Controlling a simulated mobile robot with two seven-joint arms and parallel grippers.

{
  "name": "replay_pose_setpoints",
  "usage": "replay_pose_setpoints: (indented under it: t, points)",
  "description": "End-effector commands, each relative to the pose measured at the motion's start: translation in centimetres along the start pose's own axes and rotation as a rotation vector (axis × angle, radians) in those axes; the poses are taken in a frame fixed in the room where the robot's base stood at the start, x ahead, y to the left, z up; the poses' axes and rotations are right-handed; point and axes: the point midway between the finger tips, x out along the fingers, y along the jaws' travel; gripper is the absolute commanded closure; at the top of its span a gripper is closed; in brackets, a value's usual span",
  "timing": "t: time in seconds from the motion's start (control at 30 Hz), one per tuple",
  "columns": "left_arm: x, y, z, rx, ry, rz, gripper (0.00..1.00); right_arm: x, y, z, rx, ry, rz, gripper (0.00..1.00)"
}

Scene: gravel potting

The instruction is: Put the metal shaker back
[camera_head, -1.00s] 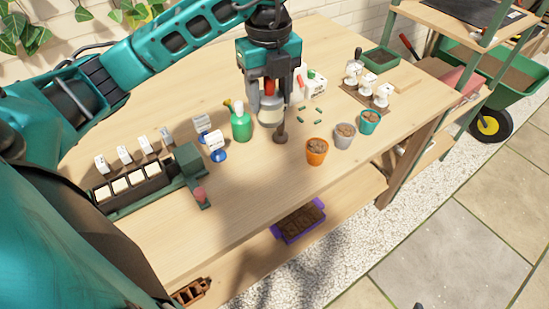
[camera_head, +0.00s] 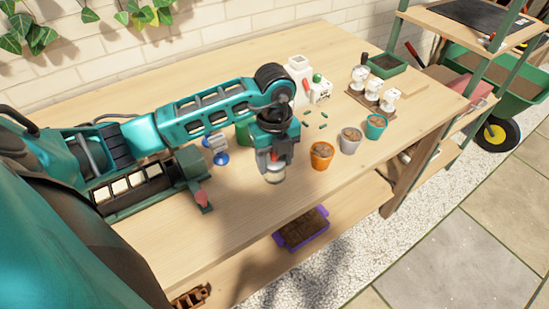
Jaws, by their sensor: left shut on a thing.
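My left gripper (camera_head: 274,160) is over the front part of the wooden table, left of the orange pot. It is shut on the metal shaker (camera_head: 274,174), whose silver lower part shows between and below the fingers. I cannot tell whether the shaker touches the table. A wooden rack (camera_head: 372,100) with white-topped shakers (camera_head: 373,88) stands at the back right of the table. My right gripper is not in view.
An orange pot (camera_head: 321,157), a grey pot (camera_head: 350,140) and a teal pot (camera_head: 376,126) stand right of my gripper. White containers (camera_head: 319,91) stand behind. A dark labelled box (camera_head: 130,188) is at left. A green can (camera_head: 242,134) is partly hidden by my arm.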

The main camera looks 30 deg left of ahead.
Motion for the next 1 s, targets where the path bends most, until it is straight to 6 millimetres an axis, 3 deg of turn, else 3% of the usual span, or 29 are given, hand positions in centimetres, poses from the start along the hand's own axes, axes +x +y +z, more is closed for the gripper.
replay_pose_setpoints:
  t: [0.37, 0.4, 0.63, 1.0]
  points:
    - [0.5, -0.1, 0.0, 0.001, -0.001, -0.002, 0.68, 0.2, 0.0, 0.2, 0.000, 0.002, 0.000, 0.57]
    - [0.4, -0.1, 0.0, 0.000, -0.001, -0.002, 0.43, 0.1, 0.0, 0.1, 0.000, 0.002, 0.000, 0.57]
    - [0.4, 0.0, 0.0, 0.000, 0.000, -0.002, 0.21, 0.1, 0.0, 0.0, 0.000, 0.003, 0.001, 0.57]
    - [-0.6, -0.1, 0.1, 0.000, -0.002, -0.004, 0.21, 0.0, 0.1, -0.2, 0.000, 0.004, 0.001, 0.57]
